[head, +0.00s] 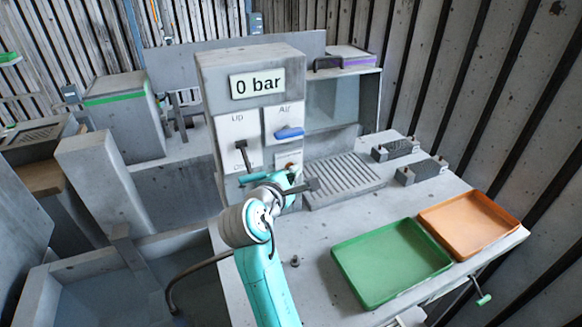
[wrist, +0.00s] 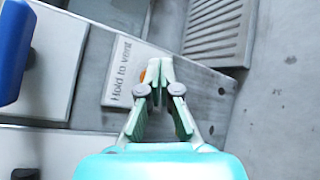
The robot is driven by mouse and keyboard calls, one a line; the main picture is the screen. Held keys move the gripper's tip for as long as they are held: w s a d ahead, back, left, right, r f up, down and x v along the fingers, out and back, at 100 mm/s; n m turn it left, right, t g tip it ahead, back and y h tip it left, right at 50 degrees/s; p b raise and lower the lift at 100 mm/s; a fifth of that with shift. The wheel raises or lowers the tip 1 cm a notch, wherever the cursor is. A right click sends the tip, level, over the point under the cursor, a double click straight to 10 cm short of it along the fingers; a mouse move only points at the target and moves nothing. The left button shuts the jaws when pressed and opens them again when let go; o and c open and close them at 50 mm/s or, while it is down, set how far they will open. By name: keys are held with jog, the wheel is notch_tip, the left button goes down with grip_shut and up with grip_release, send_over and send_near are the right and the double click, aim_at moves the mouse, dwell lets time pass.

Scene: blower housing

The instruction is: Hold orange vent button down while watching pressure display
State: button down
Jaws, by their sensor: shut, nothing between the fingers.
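The pressure display (head: 258,83) on the grey column reads "0 bar". The orange vent button (wrist: 143,75) shows as a small orange patch beside my shut fingertips, on a white plate (wrist: 128,72) labelled "Hold to vent". My gripper (wrist: 160,62) is shut and empty, and its fingers hide most of the button. The tips are at or just in front of the button; I cannot tell whether they touch or press it. In the head view my gripper (head: 289,178) is at the lower right of the column's front, partly hidden by my wrist.
A blue lever (head: 289,133) and a black lever (head: 243,154) stick out of the panel near my arm. A ribbed grate (head: 344,179) lies to the right. A green tray (head: 390,262) and an orange tray (head: 469,224) sit on the bench, with bare surface around them.

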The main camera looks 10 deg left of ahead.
jog(key=shift+a+r, duration=0.1)
jog(key=shift+a, duration=0.15)
dwell(0.4)
jog(key=shift+s+d+f, duration=0.2)
jog(key=shift+s+d, duration=0.55)
jog(key=shift+d, duration=0.05)
jog(key=shift+s+d, duration=0.7)
jog(key=shift+s, duration=0.35)
jog(key=shift+s+d, duration=0.7)
jog(key=shift+s, duration=0.35)
jog(key=shift+f, duration=0.1)
